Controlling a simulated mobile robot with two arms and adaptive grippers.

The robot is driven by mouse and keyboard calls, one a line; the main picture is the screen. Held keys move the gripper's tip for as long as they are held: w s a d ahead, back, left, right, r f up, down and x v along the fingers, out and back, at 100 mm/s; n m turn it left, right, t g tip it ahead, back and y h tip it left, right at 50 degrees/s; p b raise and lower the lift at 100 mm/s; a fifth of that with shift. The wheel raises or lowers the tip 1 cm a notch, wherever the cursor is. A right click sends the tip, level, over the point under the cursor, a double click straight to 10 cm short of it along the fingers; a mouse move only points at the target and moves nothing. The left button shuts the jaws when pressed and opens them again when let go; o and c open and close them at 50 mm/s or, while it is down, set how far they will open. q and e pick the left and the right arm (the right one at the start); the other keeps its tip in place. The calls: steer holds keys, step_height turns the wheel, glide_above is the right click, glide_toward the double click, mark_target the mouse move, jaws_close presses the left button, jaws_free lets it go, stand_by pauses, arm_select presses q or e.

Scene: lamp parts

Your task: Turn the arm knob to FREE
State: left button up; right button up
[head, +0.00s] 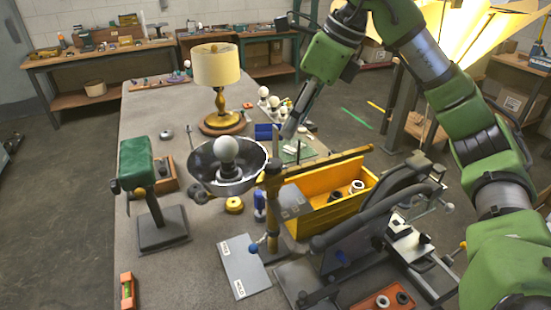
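A dark upright post (272,195) stands on the table and carries a bar that runs right to a brass-coloured end. Low on the post, a short lever with a small blue ball (254,248) points left over a grey plate (243,270). I take this lever for the arm knob. The plate has two white labels, one far and one near, too small to read surely. My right gripper (290,128) points down above and behind the post, clear of the knob. Its fingers are seen edge-on. My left gripper is not in view.
A metal bowl shade with a bulb (226,150) is left of the post. A yellow bin (330,190) stands to its right, near dark curved arms. The table's front left is mostly clear.

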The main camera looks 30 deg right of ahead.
mark_target(273, 163)
steer(key=p+x, duration=0.2)
steer(key=x, duration=1)
steer(key=shift+p, duration=0.3)
steer(key=c, duration=0.8)
